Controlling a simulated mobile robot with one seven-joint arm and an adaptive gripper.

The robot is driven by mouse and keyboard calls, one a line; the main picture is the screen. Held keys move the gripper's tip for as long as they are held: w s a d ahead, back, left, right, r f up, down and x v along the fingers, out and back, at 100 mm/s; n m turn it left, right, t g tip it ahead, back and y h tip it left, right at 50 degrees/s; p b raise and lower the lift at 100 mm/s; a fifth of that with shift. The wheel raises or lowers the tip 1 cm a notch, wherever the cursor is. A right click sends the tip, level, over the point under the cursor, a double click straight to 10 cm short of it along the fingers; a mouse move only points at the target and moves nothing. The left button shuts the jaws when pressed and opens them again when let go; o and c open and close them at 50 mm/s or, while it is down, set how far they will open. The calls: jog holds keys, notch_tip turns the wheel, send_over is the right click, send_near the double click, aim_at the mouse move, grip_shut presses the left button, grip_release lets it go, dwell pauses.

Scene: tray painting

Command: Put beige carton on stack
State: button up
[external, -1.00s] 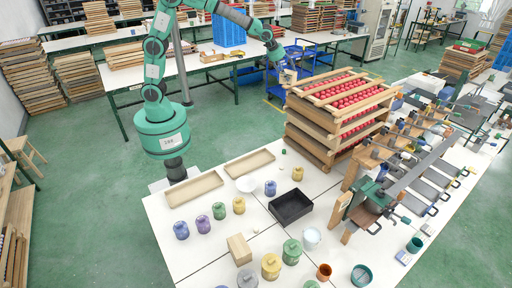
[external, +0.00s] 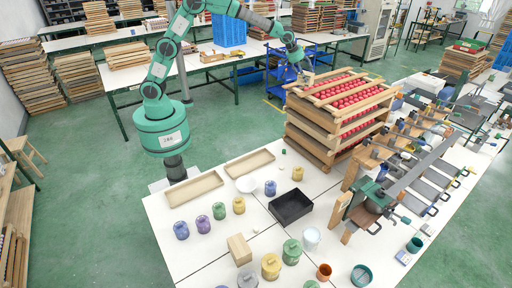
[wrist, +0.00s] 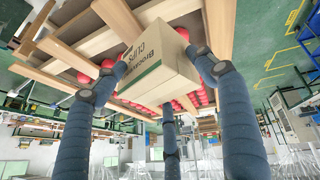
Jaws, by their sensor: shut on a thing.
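My gripper (wrist: 160,75) is shut on the beige carton (wrist: 152,72), which has dark green printing and shows large between the blue-grey fingers in the wrist view. In the external view my gripper (external: 305,72) is at the back left corner of the stack of wooden trays (external: 312,135). The carton is small and hard to make out there. The stack's top tray holds rows of red round things under wooden slats. In the wrist view the stack (wrist: 85,45) fills the upper left behind the carton. I cannot tell whether the carton touches the stack.
A row of clamps (external: 400,170) stands right of the stack. Blue carts (external: 283,85) stand behind it. Green floor lies open at left.

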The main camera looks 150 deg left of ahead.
jog(key=shift+w+a, duration=0.35)
jog(key=shift+a, duration=0.25)
jog(key=shift+w+a, duration=0.3)
jog(key=shift+a, duration=0.3)
jog(key=shift+f+p, duration=0.5)
jog(key=shift+f, duration=1.2)
jog(key=o, duration=2)
jog(key=shift+f, duration=0.15)
jog(key=shift+c, duration=0.2)
jog(key=shift+s+d, duration=0.1)
jog(key=shift+d, duration=0.05)
jog(key=b+v, duration=0.1)
jog(key=v, duration=1.1)
